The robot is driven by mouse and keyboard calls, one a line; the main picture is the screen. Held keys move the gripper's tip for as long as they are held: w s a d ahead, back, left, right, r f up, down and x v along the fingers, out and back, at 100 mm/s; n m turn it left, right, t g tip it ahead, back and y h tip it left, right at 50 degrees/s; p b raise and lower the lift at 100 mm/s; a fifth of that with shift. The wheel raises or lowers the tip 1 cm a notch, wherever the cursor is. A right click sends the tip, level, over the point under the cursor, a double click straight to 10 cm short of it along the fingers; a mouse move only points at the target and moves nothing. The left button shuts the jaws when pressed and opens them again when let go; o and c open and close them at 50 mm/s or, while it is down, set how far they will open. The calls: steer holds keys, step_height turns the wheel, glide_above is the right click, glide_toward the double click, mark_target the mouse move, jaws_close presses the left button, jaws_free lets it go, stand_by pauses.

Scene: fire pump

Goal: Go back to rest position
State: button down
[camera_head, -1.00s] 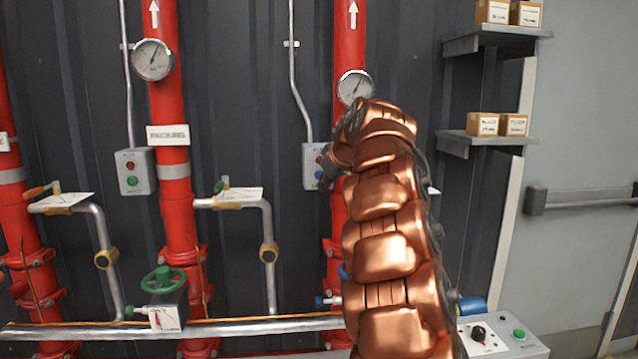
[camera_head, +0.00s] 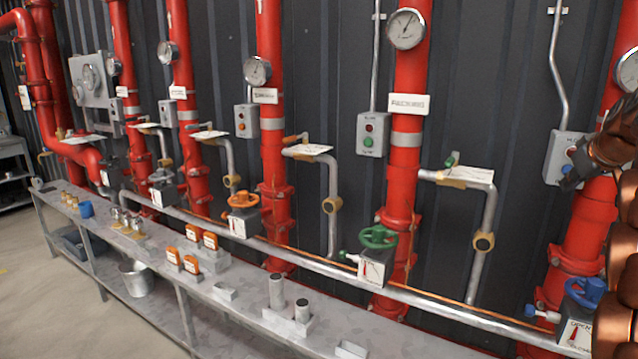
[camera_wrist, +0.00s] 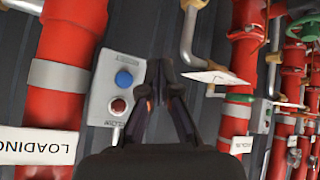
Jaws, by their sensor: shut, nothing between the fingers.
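My gripper (camera_wrist: 160,90) is shut with nothing between its fingers; the wrist view shows the two fingers meeting at the tips. In the head view the gripper (camera_head: 570,178) is at the right edge, in front of a grey button box (camera_head: 563,150). In the wrist view this button box (camera_wrist: 104,72) is left of the fingers, with a blue button (camera_wrist: 124,79) and a red button (camera_wrist: 118,106). I cannot tell whether the fingertips touch it. My copper-coloured arm is partly cut off by the picture's right edge.
Red pipes with gauges (camera_head: 406,28) line the dark corrugated wall. Valves with green (camera_head: 378,237), orange (camera_head: 242,201) and blue (camera_head: 586,291) handwheels stand along a long grey bench (camera_head: 240,305) with small parts. Open floor (camera_head: 60,290) lies at the lower left.

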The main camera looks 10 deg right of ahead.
steer(key=s+a+f+m+g+y+p, duration=0.1)
steer(key=s+a+f+g+p, duration=0.2)
steer(key=a, duration=0.6)
steer(key=s+a+f+m+y, duration=0.1)
steer(key=s+a+f, duration=0.3)
steer(key=a, duration=0.6)
steer(key=s+a+f+m+g+y+p, duration=0.1)
steer(key=s+a+f+g+p, duration=0.15)
steer(key=s+a, duration=0.5)
steer(key=s+a+f+n+g+p, duration=0.1)
steer(key=s+a+f, duration=0.2)
steer(key=s+a, duration=0.2)
steer(key=s+a+f+n+g+p, duration=0.1)
steer(key=s+a+f, duration=0.3)
steer(key=s, duration=0.6)
steer(key=s+a+f+n+g, duration=0.1)
steer(key=s+a+f+g, duration=0.2)
steer(key=s+a, duration=0.3)
steer(key=shift+s+f+p, duration=0.4)
steer(key=shift+s+f, duration=0.05)
steer(key=shift+s, duration=0.2)
